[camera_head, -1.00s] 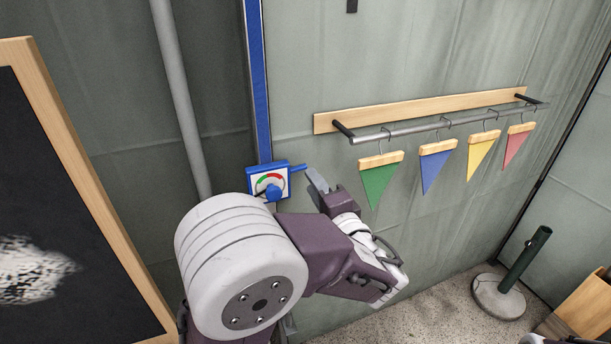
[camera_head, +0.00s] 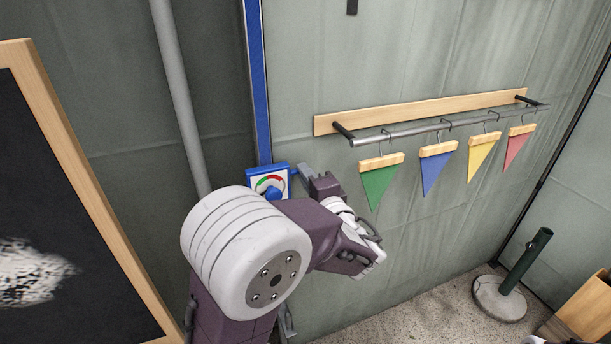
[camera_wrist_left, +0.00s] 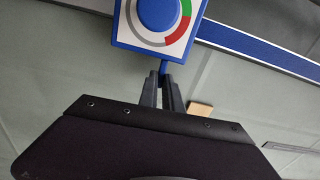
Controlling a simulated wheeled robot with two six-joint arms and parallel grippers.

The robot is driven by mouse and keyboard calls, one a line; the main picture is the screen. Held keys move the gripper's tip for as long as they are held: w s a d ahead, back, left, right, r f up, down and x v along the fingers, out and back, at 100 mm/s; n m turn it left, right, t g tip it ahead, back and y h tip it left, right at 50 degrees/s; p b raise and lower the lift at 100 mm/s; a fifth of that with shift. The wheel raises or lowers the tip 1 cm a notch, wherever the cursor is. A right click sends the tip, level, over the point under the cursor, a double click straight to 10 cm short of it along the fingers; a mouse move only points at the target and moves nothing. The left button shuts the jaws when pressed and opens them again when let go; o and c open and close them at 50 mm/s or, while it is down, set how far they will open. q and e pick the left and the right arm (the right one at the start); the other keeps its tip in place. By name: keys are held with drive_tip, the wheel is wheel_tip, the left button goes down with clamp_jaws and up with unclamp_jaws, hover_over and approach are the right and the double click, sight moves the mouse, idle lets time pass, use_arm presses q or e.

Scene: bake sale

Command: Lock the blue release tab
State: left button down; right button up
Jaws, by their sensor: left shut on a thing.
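The blue box (camera_head: 282,168) is on the wall at the bottom of a blue vertical strip. It has a white face with a green and red arc and a round blue knob (camera_head: 272,193). The box also shows at the top of the left wrist view (camera_wrist_left: 122,30). The thin blue release tab (camera_wrist_left: 163,68) sticks out of the side of the box. My left gripper (camera_wrist_left: 161,80) is shut on this tab, its fingertips close to the box edge. In the head view the left gripper (camera_head: 304,171) is right of the box, and my arm hides the box's lower part.
A wooden rail (camera_head: 425,108) with a metal bar holds hanging pennants, the green one (camera_head: 378,180) nearest my gripper. A grey pipe (camera_head: 180,95) and a framed blackboard (camera_head: 60,190) stand left. A dark green post (camera_head: 525,262) stands on the floor at right.

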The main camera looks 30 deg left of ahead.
use_arm(q)
drive_tip(key=shift+f+m, duration=0.1)
drive_tip(key=shift+m, duration=0.2)
drive_tip(key=c, duration=1.5)
unclamp_jaws()
drive_tip(key=v, duration=0.9)
